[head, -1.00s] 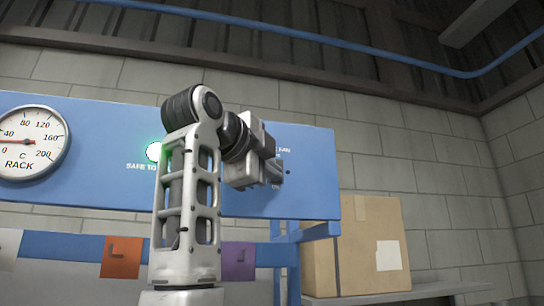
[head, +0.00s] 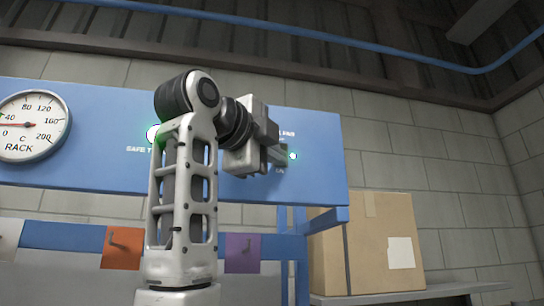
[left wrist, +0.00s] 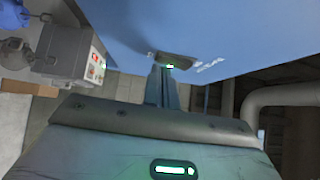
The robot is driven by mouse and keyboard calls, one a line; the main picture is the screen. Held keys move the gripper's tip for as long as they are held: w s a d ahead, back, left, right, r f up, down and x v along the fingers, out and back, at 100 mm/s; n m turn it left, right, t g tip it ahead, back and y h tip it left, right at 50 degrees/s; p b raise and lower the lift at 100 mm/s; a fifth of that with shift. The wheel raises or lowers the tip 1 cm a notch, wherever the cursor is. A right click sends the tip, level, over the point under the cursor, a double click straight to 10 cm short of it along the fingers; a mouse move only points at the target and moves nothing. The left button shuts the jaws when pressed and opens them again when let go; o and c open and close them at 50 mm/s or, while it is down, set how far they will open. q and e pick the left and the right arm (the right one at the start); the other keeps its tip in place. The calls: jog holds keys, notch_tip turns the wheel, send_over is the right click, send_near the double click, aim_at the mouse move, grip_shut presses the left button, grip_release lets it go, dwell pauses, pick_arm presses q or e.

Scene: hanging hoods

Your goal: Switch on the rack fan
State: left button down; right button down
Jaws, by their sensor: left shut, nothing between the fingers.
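The rack fan switch (head: 283,153) is on the blue hood panel (head: 318,178), under a partly covered FAN label. A small light (head: 293,156) beside it glows whitish green. My left gripper (head: 274,153) is at the switch and hides much of it. In the left wrist view the shut, empty fingers (left wrist: 168,84) reach to the dark switch plate (left wrist: 172,58), where a green glow shows. I cannot tell whether the fingertips touch the switch, or its exact position. My right gripper is not in view.
A round RACK gauge (head: 32,126) is at the panel's left. A lit green-white lamp (head: 153,133) sits behind my arm, above SAFE lettering. Orange (head: 122,248) and purple (head: 242,253) tags hang below. A cardboard box (head: 365,245) stands on a shelf at right.

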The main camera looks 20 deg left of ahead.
pick_arm(q)
jog(key=s+b, duration=0.4)
jog(key=s, duration=0.9)
jog(key=shift+f, duration=0.4)
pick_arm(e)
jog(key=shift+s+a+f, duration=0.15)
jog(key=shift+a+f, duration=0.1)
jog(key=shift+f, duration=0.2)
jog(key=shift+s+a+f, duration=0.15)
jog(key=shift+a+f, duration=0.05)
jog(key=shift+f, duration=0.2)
pick_arm(q)
jog(key=shift+w, duration=0.1)
